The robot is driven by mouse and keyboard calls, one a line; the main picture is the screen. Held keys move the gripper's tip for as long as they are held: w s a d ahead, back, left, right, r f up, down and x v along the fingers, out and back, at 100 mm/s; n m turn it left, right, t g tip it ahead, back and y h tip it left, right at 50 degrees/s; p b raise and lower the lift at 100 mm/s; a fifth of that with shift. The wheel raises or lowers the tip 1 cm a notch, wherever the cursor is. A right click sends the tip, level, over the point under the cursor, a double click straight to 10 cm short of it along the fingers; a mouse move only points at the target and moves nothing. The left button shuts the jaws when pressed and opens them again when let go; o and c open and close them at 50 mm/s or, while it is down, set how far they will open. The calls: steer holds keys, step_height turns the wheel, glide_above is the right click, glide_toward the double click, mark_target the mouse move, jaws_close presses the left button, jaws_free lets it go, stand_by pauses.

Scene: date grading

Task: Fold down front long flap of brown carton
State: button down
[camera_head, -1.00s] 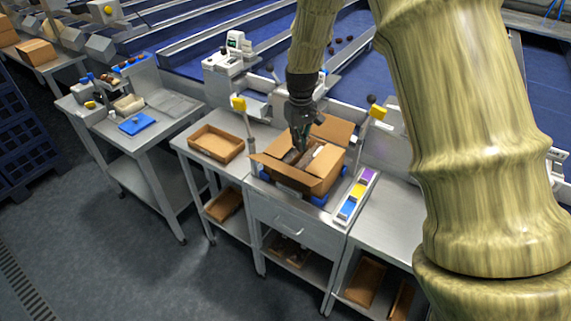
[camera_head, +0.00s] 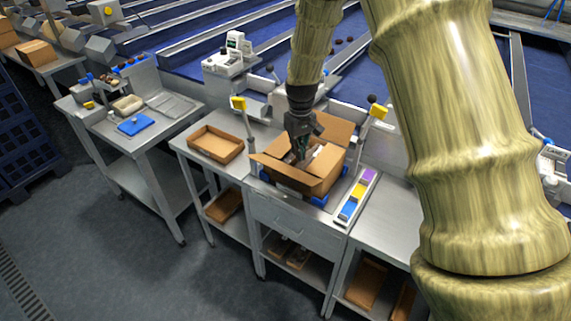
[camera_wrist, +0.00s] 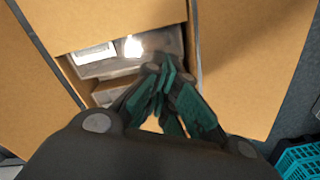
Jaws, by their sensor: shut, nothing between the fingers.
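The brown carton (camera_head: 326,182) stands open on the middle bench. Its front long flap (camera_head: 283,174) sticks outward toward the near left, not folded over the opening. A back flap (camera_head: 334,128) stands up behind. My gripper (camera_head: 299,156) points down over the carton's opening, behind the front flap, its fingers closed and empty. In the wrist view the dark green fingers (camera_wrist: 168,112) are together above the opening, with cardboard flaps (camera_wrist: 245,60) around them. Greyish contents (camera_wrist: 120,65) show inside. Whether the fingertips touch cardboard I cannot tell.
A shallow brown tray (camera_head: 215,144) lies left of the carton. A strip with blue, yellow and purple blocks (camera_head: 355,196) lies to its right. Posts with yellow heads (camera_head: 239,103) stand at the bench's back. A side table (camera_head: 140,132) is farther left.

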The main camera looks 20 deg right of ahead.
steer(key=shift+f+b, duration=0.4)
steer(key=shift+f, duration=0.8)
steer(key=shift+r, duration=0.1)
step_height(320, 180, up, 11)
steer(key=p, duration=0.7)
steer(key=shift+p, duration=0.35)
